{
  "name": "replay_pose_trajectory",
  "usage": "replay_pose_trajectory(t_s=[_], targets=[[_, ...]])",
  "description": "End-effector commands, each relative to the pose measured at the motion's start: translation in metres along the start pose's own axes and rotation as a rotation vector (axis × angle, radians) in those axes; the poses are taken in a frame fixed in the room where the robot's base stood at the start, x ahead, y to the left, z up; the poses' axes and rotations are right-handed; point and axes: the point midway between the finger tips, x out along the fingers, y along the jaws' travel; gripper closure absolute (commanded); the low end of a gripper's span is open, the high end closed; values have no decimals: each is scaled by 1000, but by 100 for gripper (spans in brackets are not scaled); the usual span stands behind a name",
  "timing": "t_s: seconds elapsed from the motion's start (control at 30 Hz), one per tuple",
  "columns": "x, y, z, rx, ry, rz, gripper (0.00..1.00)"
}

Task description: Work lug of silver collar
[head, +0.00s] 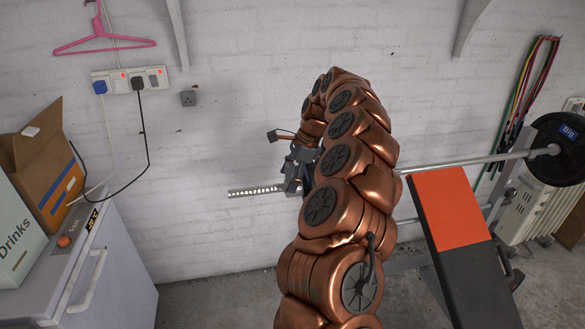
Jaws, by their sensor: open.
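My gripper (292,180) is dark and small in the head view, at the end of my copper-coloured arm. It is open and sits at the silver bar, near the bar's left end. The bar's ridged or slotted left end (255,191) sticks out to the left of the gripper. A silver collar and its lug cannot be made out; the gripper and arm cover that part of the bar. I cannot tell whether the fingers touch anything.
The bar (465,161) emerges right of my arm, carrying a black weight plate (562,149). An orange-and-black bench (450,212) stands below it. A white freezer (100,260) with boxes (45,165) is at left. The brick wall is close behind.

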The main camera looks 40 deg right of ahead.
Motion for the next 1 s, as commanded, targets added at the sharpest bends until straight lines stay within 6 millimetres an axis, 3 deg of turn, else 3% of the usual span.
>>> replay_pose_trajectory(t_s=[0.2, 0.5, 1.0], targets=[[11, 1, 2, -2, -1, 4, 19], [12, 1, 1, -2, -1, 1, 19], [12, 1, 1, -2, -1, 1, 70]])
